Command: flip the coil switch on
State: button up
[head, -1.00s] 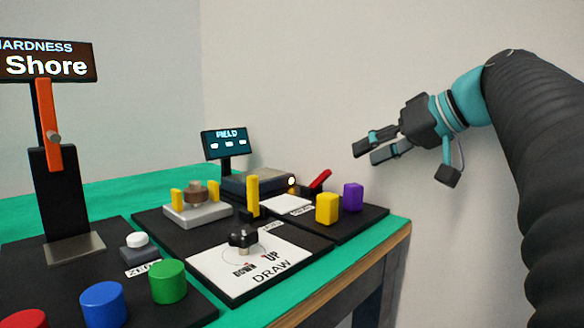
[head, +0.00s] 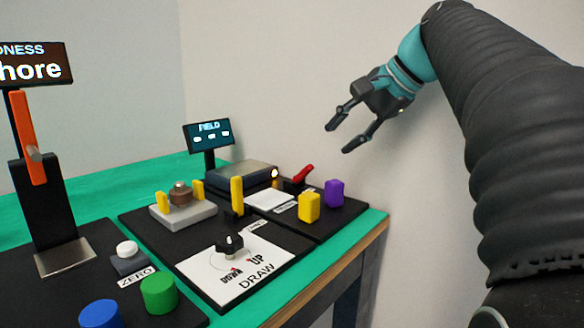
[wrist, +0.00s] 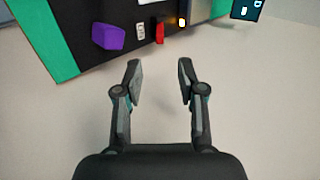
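A red lever switch (head: 302,174) stands tilted on the black panel near the back right of the table. It also shows in the wrist view (wrist: 160,33), beside a small white label and a glowing orange light (wrist: 182,21). My gripper (head: 337,139) is open and empty, in the air above and to the right of the lever, apart from it. In the wrist view my gripper's fingers (wrist: 160,75) are spread, with the lever beyond their tips. The lever's label is too small to read.
A purple block (head: 334,193) and a yellow block (head: 309,206) stand just in front of the lever. A FIELD display (head: 208,134) stands behind on the left. A black knob (head: 230,246) sits on the DRAW plate. The wall is close behind my gripper.

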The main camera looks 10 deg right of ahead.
aim_at(310, 167)
jog(key=b+x, duration=0.2)
jog(key=x, duration=1.1)
jog(key=shift+w+f, duration=0.15)
jog(key=shift+f, duration=0.2)
jog(key=shift+c, duration=0.2)
